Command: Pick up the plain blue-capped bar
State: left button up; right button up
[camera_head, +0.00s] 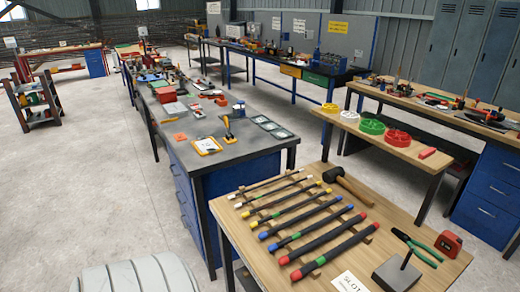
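Several dark bars lie side by side on a wooden-topped table (235,225), resting across wooden strips, with coloured caps at their ends. Two bars near the middle of the row have blue caps. The farther one, the plain blue-capped bar (300,217), looks dark along its length. The nearer one, a banded blue-capped bar (310,228), appears to carry a coloured band. White- and yellow-capped bars lie behind them, and thicker red-capped bars (335,244) lie in front. Neither of my grippers is in view.
A mallet (335,177), green-handled pliers (418,245), a red tape measure (448,243), a dark block with an upright rod (397,272) and a "SLOT" card (349,283) share the table. A cluttered workbench (240,150) stands behind left.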

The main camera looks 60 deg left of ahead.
aim_at(261, 236)
jog(key=u, duration=1.4)
jog(key=j+z, duration=0.15)
jog(key=j, duration=0.3)
